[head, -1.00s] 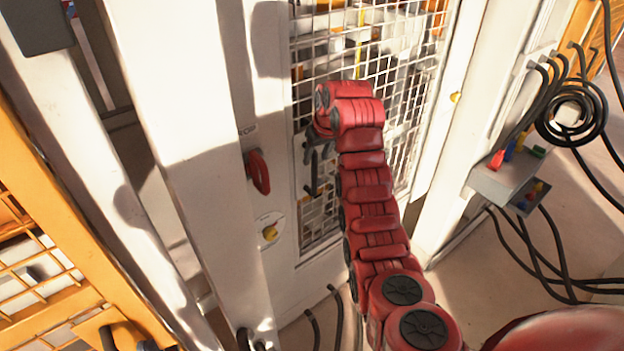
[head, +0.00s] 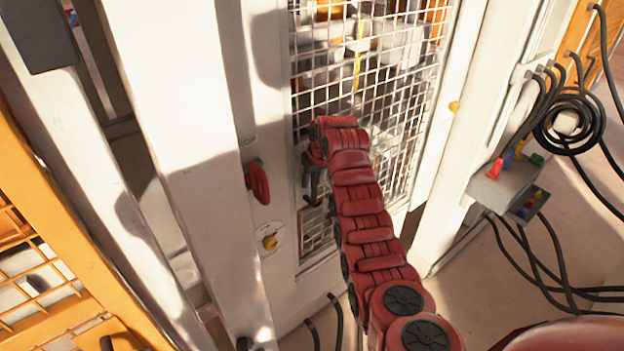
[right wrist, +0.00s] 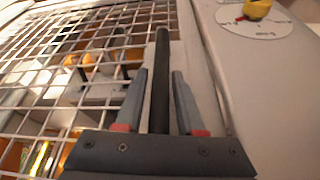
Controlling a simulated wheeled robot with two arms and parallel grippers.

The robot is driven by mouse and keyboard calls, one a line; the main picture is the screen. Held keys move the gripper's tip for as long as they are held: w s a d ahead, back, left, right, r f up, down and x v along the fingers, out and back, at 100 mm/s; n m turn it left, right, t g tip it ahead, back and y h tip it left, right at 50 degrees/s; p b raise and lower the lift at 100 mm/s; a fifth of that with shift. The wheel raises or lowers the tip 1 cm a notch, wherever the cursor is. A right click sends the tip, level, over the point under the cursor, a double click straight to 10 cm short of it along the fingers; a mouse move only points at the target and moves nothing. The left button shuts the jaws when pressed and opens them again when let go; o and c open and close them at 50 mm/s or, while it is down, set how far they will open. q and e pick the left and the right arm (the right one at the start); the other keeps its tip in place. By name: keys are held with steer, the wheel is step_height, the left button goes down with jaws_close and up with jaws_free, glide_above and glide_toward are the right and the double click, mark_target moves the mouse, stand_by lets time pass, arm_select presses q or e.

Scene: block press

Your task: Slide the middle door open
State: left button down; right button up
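The middle door (head: 279,120) is a white frame with a white wire mesh panel, seen in the head view; it looks closed. A dark upright bar handle (right wrist: 160,75) stands on the door beside the mesh in the right wrist view. My right gripper (right wrist: 159,88) is open, its two grey fingers on either side of the bar with a small gap to each. In the head view my right gripper (head: 311,182) is at the door's left edge, and its red arm hides part of the mesh and most of the handle. My left gripper is not in view.
A red handle (head: 257,182) and a yellow knob on a round dial (head: 270,242) sit left of the mesh. A white post (head: 190,130) stands further left, an orange mesh frame (head: 45,290) beyond it. A control box (head: 505,188) with black cables is at right.

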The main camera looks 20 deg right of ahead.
jaws_close()
stand_by(1.1)
